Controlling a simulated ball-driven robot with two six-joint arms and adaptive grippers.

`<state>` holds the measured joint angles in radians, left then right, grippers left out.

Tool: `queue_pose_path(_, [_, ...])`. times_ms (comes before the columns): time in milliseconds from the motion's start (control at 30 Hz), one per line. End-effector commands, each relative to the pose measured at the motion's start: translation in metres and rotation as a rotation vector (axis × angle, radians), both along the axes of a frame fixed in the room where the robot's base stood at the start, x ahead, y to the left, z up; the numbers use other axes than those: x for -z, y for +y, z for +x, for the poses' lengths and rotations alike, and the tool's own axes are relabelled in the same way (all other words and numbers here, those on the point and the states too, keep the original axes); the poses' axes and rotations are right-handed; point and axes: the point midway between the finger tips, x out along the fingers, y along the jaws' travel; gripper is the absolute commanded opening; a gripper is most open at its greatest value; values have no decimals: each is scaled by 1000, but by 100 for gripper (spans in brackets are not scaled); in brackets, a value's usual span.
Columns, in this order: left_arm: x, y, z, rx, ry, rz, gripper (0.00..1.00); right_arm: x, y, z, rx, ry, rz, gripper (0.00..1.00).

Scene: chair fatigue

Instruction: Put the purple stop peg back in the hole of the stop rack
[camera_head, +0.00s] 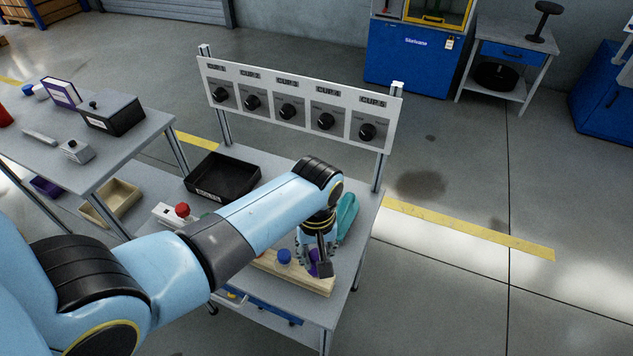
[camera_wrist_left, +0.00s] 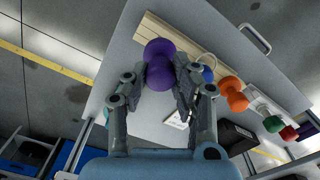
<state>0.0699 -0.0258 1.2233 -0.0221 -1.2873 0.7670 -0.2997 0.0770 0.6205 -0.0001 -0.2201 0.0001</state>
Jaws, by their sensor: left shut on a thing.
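The purple stop peg (camera_wrist_left: 160,66) is between the fingers of my left gripper (camera_wrist_left: 158,80), which is shut on it. In the head view the purple peg (camera_head: 313,269) is partly hidden by my left gripper (camera_head: 316,259), which points down at the right end of the pale wooden stop rack (camera_head: 309,284). The rack also shows in the wrist view (camera_wrist_left: 184,52), beyond the peg. The peg hides the rack's hole, and I cannot tell whether its lower end is in the hole or above it. A blue peg (camera_head: 284,256) stands on the rack beside it. My right gripper is not in view.
A black tray (camera_head: 222,178), a red-knobbed box (camera_head: 182,211) and a teal item (camera_head: 347,213) lie behind. A dial panel (camera_head: 300,103) spans the table's back.

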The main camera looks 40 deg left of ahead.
Motion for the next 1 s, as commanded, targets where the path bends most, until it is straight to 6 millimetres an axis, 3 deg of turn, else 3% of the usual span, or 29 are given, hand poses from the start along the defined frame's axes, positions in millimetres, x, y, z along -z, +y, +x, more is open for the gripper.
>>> queue_pose_path(1000, [2, 0, 0, 0, 0, 0, 0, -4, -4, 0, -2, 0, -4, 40])
